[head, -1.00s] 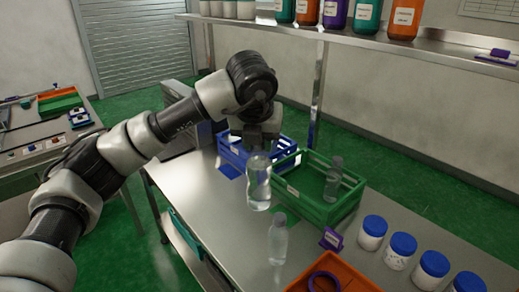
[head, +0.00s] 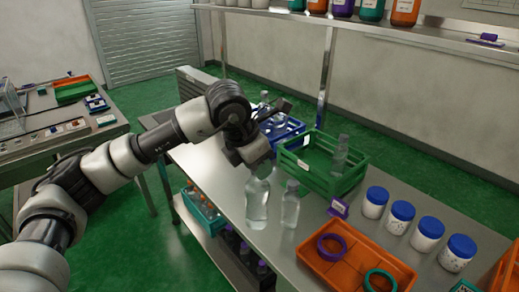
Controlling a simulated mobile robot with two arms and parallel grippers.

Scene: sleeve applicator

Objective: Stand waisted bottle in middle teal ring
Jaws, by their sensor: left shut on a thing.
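My left gripper (head: 255,165) points down, shut on a clear waisted bottle (head: 257,204), which hangs upright from it. I cannot tell how far the bottle is above the grey table. A second clear bottle (head: 290,206) stands on the table just right of it. An orange tray (head: 314,264) at the front right holds a purple ring (head: 331,247) and a teal ring (head: 380,281); the teal ring is near the bottom edge of the view. My right gripper is not in view.
A green crate (head: 310,177) with a grey bottle (head: 340,155) and a blue crate (head: 285,133) stand behind. Several blue-lidded jars (head: 402,216) line the right side, near a purple tag holder (head: 338,207). Another orange tray (head: 508,272) is at the right edge.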

